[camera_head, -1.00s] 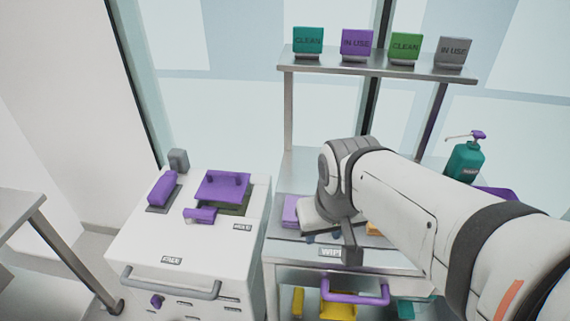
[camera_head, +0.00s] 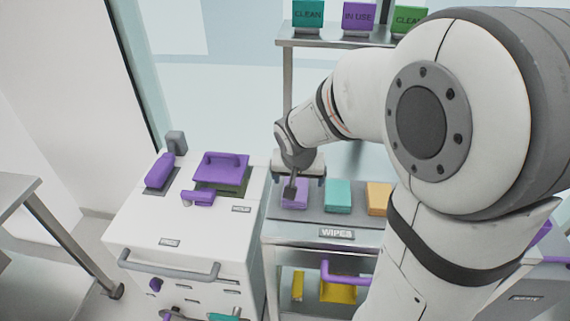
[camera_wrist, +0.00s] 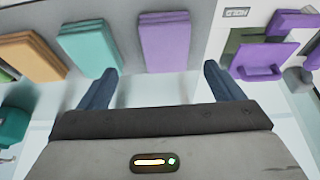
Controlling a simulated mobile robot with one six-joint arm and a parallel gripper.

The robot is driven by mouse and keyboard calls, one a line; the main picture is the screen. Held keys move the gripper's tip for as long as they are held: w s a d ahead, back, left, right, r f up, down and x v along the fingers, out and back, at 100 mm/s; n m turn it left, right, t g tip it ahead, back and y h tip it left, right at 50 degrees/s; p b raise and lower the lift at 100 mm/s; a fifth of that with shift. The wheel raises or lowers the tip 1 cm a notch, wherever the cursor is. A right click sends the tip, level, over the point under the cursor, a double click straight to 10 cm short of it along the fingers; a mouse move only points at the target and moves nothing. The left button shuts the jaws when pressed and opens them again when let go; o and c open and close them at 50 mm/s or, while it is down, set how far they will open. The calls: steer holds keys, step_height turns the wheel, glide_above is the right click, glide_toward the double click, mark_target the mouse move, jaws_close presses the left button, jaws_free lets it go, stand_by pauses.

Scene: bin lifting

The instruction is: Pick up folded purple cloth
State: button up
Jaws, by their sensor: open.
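The folded purple cloth (camera_head: 294,198) lies at the left end of a row of folded cloths on the grey shelf, partly hidden by my gripper in the head view. In the wrist view the purple cloth (camera_wrist: 165,42) is near the top centre, beyond the gap between the fingers. My gripper (camera_wrist: 158,85) is open and empty, with one finger to each side of the cloth's near end in the picture. In the head view my gripper (camera_head: 298,180) hangs over the cloth's back part; I cannot tell whether it touches.
A teal cloth (camera_head: 338,196) and an orange cloth (camera_head: 379,198) lie to the right on the same shelf (camera_head: 310,221). The white cabinet (camera_head: 190,226) at left carries purple-handled items (camera_head: 222,167). Upright signs (camera_head: 358,17) stand on a rack behind.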

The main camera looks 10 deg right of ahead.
steer(key=x, duration=0.8)
steer(key=shift+w+a, duration=0.3)
steer(key=shift+a, duration=0.05)
steer(key=shift+f+b, duration=0.25)
steer(key=shift+b, duration=0.25)
stand_by(0.4)
steer(key=c, duration=1.1)
